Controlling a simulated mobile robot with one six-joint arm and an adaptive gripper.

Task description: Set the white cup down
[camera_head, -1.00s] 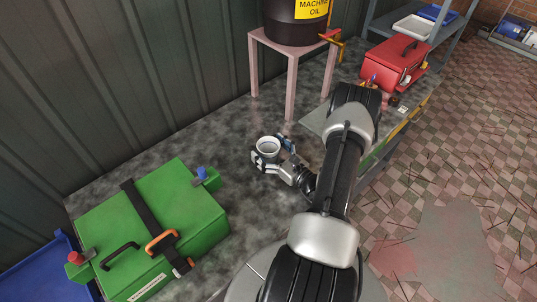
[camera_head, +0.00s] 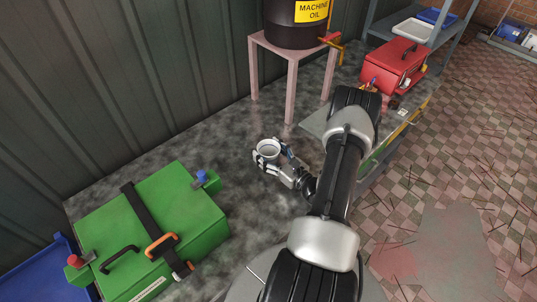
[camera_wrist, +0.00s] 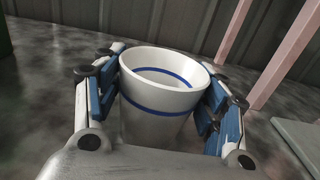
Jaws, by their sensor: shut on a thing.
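The white cup (camera_head: 268,149) is upright between the fingers of my gripper (camera_head: 271,158) in the head view. In the wrist view the cup (camera_wrist: 160,97) shows a blue band outside and a blue line inside, and its inside looks empty. The blue-padded fingers of my gripper (camera_wrist: 160,105) close on its left and right sides. The cup's base is hidden, so I cannot tell whether it touches the grey mottled surface (camera_head: 220,140) below.
A green box (camera_head: 150,225) with a black strap stands at the left. A pink stand (camera_head: 292,85) bears a dark machine-oil drum (camera_head: 290,25) at the back. A red toolbox (camera_head: 393,65) is at the right. The grey surface around the cup is clear.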

